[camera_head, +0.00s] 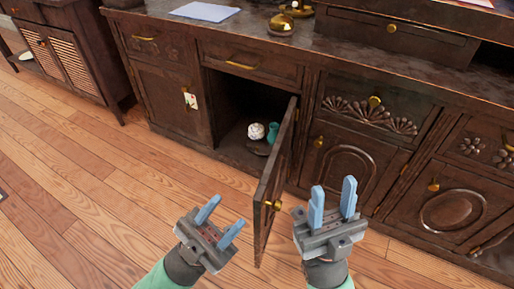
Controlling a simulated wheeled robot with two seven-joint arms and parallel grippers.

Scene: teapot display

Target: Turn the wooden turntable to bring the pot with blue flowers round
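The low cabinet's open compartment (232,100) holds a small white rounded piece (256,131) with darker markings and a teal piece (273,133) beside it. They stand on a dark, roundish base (257,148), perhaps the wooden turntable; it is small and dim. I cannot make out blue flowers on either piece. My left gripper (229,211) is open and empty, in front of the compartment and left of its door. My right gripper (333,188) is open and empty, right of the door, in front of the closed cabinets.
The open cabinet door (276,180) juts out between my two grippers, with a brass knob (276,205) near its edge. A brass pot (281,24) and a sheet of paper (205,11) are on the countertop (240,37). The wooden floor (110,190) at left is clear.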

